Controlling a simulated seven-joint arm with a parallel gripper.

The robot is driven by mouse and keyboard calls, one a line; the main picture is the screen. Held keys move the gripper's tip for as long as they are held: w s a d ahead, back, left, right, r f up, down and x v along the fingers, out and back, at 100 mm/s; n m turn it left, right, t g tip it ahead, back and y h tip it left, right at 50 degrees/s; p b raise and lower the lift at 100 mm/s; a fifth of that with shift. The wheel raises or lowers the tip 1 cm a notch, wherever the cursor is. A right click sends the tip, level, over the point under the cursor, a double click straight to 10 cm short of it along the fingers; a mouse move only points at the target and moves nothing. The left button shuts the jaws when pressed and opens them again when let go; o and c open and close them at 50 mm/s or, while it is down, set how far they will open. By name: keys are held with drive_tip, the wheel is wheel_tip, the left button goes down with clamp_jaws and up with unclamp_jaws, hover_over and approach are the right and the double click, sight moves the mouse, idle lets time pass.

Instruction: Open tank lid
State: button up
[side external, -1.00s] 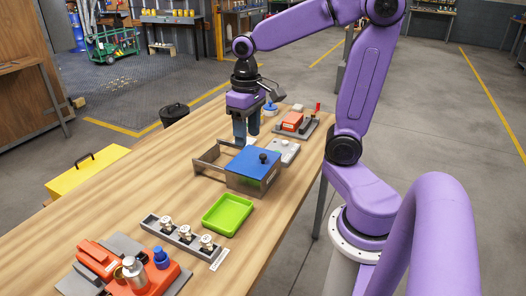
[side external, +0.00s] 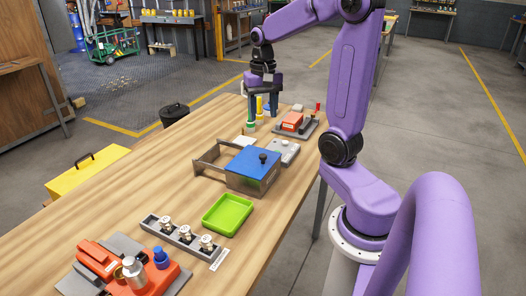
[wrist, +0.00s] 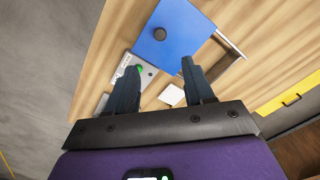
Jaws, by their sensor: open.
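The tank is a grey metal box (side external: 250,184) near the middle of the table. A flat blue lid (side external: 248,163) with a black knob (side external: 263,157) lies on top of it. In the wrist view the blue lid (wrist: 185,22) and its round knob (wrist: 160,34) are beyond my fingertips. My gripper (side external: 263,114) is open, beyond the tank at the far part of the table, apart from the lid. In the wrist view my gripper (wrist: 161,66) has its fingers spread, with nothing held between them.
An open metal frame (side external: 207,165) extends left from the tank. A grey plate (side external: 287,150) and white square (wrist: 172,95) are nearby. A green tray (side external: 227,213) and a rack of valves (side external: 185,236) stand nearer. Bottles (side external: 259,104) and a red device (side external: 292,121) are at the back.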

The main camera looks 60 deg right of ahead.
sight(262, 155)
wheel_tip(262, 155, down, 14)
idle(0.5)
drive_tip(key=shift+w, duration=0.1)
clamp_jaws()
